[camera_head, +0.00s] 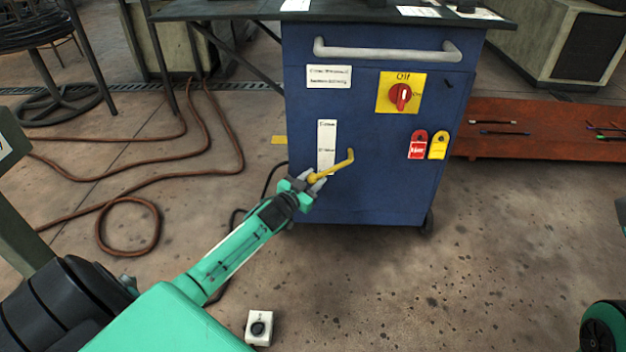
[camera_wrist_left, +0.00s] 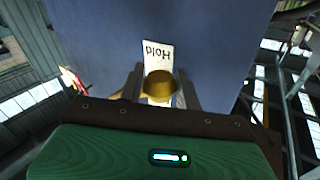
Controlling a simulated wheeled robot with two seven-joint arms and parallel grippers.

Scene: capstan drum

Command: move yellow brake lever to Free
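The yellow brake lever (camera_head: 337,167) sticks out from the front of the blue cabinet, low and left of its middle. Its bar slants from a bent upper right end down to its lower left end at my left gripper (camera_head: 312,183). In the left wrist view the lever's round yellow end (camera_wrist_left: 158,86) sits between the two fingers of the left gripper (camera_wrist_left: 160,90), with what looks like a narrow gap on each side. A white label strip (camera_head: 327,140) stands above the lever. My right gripper is out of view.
The blue cabinet (camera_head: 385,200) carries a grey handle (camera_head: 388,51), a red rotary switch (camera_head: 400,96) on a yellow plate, and red (camera_head: 417,146) and yellow (camera_head: 438,146) tags. Brown hoses (camera_head: 205,130) lie on the floor at left. A small white box (camera_head: 258,327) stands on the floor.

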